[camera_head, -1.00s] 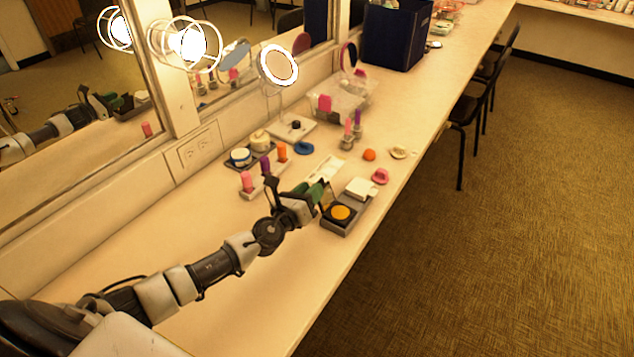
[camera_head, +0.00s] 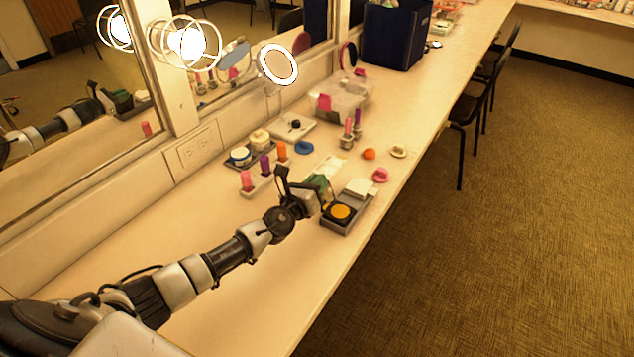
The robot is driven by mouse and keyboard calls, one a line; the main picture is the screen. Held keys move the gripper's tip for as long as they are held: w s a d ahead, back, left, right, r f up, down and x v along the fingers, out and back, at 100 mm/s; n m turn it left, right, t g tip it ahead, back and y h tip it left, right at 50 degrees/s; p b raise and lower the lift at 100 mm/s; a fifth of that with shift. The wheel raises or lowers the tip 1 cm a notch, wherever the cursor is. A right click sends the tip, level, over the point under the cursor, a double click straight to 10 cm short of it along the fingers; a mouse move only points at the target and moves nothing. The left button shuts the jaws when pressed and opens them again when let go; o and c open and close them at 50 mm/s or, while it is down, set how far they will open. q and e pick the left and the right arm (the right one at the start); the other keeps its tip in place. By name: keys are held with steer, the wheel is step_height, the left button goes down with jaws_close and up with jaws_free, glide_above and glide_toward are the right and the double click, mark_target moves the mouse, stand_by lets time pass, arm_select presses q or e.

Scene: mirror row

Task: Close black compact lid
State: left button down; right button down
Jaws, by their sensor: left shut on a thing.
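The black compact (camera_head: 340,213) sits in a grey tray near the front edge of the counter, with its orange-yellow pan uncovered. Its raised lid (camera_head: 326,191) stands at the compact's left and back side, mostly hidden by my gripper. My left gripper (camera_head: 318,190) is at that raised edge, just left of and above the pan, and its fingers are shut on the lid. The fingertips are small and dark here, so the exact grip is hard to see. My right gripper is not in view.
A white compact (camera_head: 358,188) shares the tray (camera_head: 345,229). A lipstick holder (camera_head: 262,187) stands to the left. A pink item (camera_head: 380,175) and an orange ball (camera_head: 369,154) lie behind the tray. A round lit mirror (camera_head: 277,64) stands farther back. The counter's near part is clear.

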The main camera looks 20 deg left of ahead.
arm_select(q)
steer(key=shift+r, duration=0.1)
steer(key=shift+d+r+m+p, duration=0.15)
steer(key=shift+d+m+p, duration=0.15)
steer(key=shift+m+p, duration=0.2)
steer(key=shift+s+d+r+m+p, duration=0.15)
steer(key=shift+d+r+m+p, duration=0.1)
steer(key=shift+d+m+p, duration=0.6)
steer(key=m, duration=0.1)
steer(key=d+m+p, duration=0.1)
steer(key=m, duration=0.1)
steer(key=shift+s+d, duration=0.15)
steer(key=shift+d, duration=0.1)
steer(key=shift+s+d+f+m, duration=0.1)
steer(key=shift+d+f+m, duration=0.1)
steer(key=shift+d+m, duration=0.4)
steer(key=shift+a, duration=0.1)
steer(key=c, duration=1.3)
jaws_free()
